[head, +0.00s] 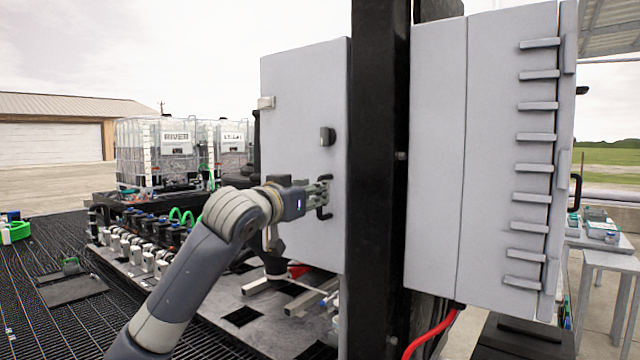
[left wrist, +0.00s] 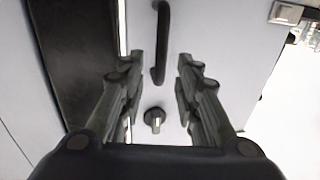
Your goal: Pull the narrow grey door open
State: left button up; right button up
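The narrow grey door (head: 295,100) is left of a black post in the head view and looks shut. It also fills much of the left wrist view (left wrist: 225,50). It bears a dark upright handle (head: 325,212), seen at the top of the left wrist view (left wrist: 162,40), and a small knob (head: 327,136), which also shows in the left wrist view (left wrist: 154,120). My left gripper (head: 320,190) is at the handle. In the left wrist view its open fingers (left wrist: 160,65) lie on either side of the handle, with gaps visible. My right gripper is out of view.
The black post (head: 378,180) stands close to the right of the door. A larger grey cabinet (head: 438,150) with hinge-like bars is beyond it. Valves and pipes (head: 150,250) lie low behind my left arm. A red cable (head: 430,333) hangs below the cabinet.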

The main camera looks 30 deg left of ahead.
aim_at(320, 212)
pick_arm(q)
jog(key=shift+w+a+p, duration=0.15)
jog(key=shift+w+p, duration=0.2)
jog(key=shift+w, duration=0.8)
jog(key=shift+w+a+p, duration=0.1)
jog(key=shift+w+p, duration=0.2)
jog(key=shift+w, duration=0.8)
grip_shut()
